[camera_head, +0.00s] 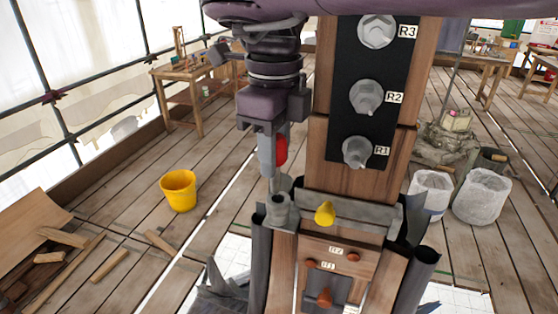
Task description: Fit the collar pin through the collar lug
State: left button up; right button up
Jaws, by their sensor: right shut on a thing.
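My right gripper (273,158) comes down from the top centre, pointing downward. It is shut on the collar pin, whose red part (281,150) shows beside the grey finger. A thin grey shaft reaches down below the fingers. The collar lug (279,203), a short grey tube at the left end of the grey collar (349,213), is right under the gripper. The shaft's lower end is at or just behind the lug's top; I cannot tell whether it is inside. My left gripper is not in view.
A wooden post with a black panel (361,98) and grey knobs labelled R1, R2 and R3 stands right of the gripper. A yellow knob (325,213) sits on the collar front. A yellow bucket (179,190) and wood offcuts lie left; white sacks (481,195) stand right.

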aim_at(278, 184)
jog(key=shift+w+d+r, duration=0.1)
jog(key=shift+w+d, duration=0.05)
jog(key=shift+w, duration=0.3)
jog(key=shift+w+d+r, duration=0.1)
jog(key=shift+w, duration=0.35)
jog(key=shift+s+f, duration=0.1)
jog(key=shift+f, duration=3.6)
jog(key=o, duration=1)
jog(key=shift+f, duration=0.15)
notch_tip(278, 184, up, 12)
jog(key=shift+s+a+r, duration=0.1)
jog(key=shift+r, duration=0.1)
